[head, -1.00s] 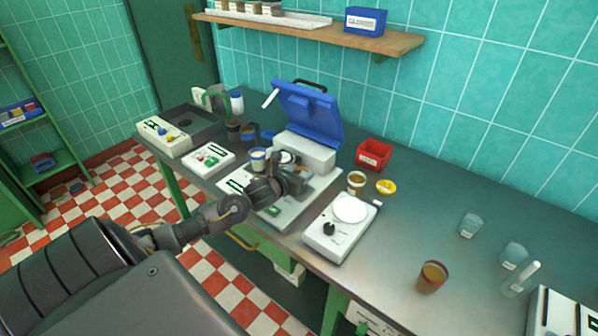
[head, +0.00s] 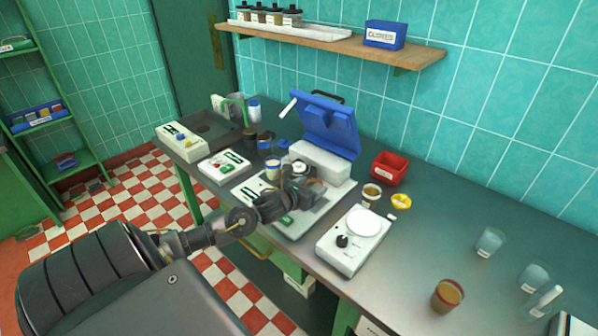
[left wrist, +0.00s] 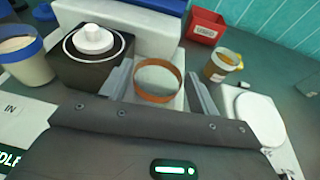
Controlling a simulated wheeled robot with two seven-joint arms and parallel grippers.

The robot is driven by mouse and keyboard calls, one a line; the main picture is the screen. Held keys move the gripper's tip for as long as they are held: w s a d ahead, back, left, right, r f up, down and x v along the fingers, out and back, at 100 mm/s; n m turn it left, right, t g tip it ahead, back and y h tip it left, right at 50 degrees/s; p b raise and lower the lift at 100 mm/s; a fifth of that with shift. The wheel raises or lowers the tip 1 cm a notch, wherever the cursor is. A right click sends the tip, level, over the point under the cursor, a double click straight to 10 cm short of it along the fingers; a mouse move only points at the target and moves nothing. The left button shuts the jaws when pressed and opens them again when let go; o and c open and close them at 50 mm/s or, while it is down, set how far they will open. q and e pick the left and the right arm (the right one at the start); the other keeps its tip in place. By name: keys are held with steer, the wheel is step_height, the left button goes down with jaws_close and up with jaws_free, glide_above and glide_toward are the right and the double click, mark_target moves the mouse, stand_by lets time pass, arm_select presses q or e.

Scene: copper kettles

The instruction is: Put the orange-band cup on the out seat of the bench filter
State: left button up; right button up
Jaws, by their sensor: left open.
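The bench filter (head: 322,158) is a white unit with a raised blue lid, standing on the metal bench. The orange-band cup (left wrist: 158,82) is clear with an orange-brown rim and stands in front of the white block in the left wrist view. My left gripper (left wrist: 160,92) is open around the cup, a finger on each side, with a small gap showing at both. In the head view, my left gripper (head: 305,188) is at the filter's front and partly covers the cup. The cup's base and the out seat under it are hidden by the gripper. My right gripper is not seen.
A blue-rimmed cup (left wrist: 25,60) stands left by the IN label. A dark block with a white round knob (left wrist: 93,42) is close to the left finger. An amber jar (head: 371,195), red bin (head: 389,168) and white scale (head: 355,236) are on the right.

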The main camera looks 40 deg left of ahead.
arm_select(q)
steer(key=b+v, duration=0.2)
steer(key=v, duration=0.7)
steer(key=shift+s, duration=0.2)
steer(key=shift+s+r, duration=0.25)
steer(key=shift+s, duration=0.1)
